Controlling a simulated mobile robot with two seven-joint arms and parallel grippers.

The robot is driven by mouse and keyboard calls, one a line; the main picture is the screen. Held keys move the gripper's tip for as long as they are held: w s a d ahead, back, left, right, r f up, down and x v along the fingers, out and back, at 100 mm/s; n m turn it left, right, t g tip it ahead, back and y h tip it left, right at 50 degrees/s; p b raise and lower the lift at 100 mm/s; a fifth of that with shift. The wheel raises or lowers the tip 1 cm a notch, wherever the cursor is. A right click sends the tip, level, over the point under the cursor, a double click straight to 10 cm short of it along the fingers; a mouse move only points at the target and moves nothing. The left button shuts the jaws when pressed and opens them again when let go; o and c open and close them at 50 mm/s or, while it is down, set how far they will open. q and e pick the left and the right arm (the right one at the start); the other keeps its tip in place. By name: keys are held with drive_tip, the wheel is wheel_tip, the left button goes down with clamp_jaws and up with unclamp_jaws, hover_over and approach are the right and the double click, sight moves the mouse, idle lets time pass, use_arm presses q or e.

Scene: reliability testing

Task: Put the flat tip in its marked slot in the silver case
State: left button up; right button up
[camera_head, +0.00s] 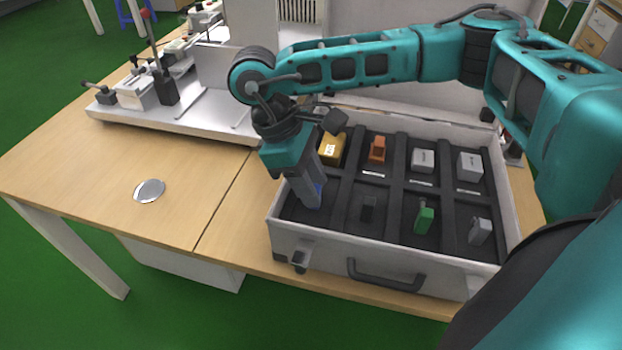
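The silver case (385,248) stands open on the table, with a black insert divided into compartments in two rows. My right gripper (311,200) points down into the front-left compartment. Its fingertips are small and dark here, so I cannot tell whether they are open or whether anything is between them. A flat, round silver disc (149,191) lies on the table to the left of the case, apart from the gripper. I cannot tell for certain which piece is the flat tip. My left gripper is not in view.
A test rig (180,110) stands at the back left. The table's front left is clear.

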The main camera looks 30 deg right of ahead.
drive_tip(key=shift+o, duration=0.5)
drive_tip(key=shift+r, duration=0.1)
drive_tip(key=shift+r+p, duration=0.25)
drive_tip(key=shift+p, duration=0.05)
drive_tip(key=v, duration=1.1)
drive_tip(key=shift+w+r+p, duration=0.2)
drive_tip(key=shift+r+p, duration=0.1)
drive_tip(key=shift+a, duration=0.1)
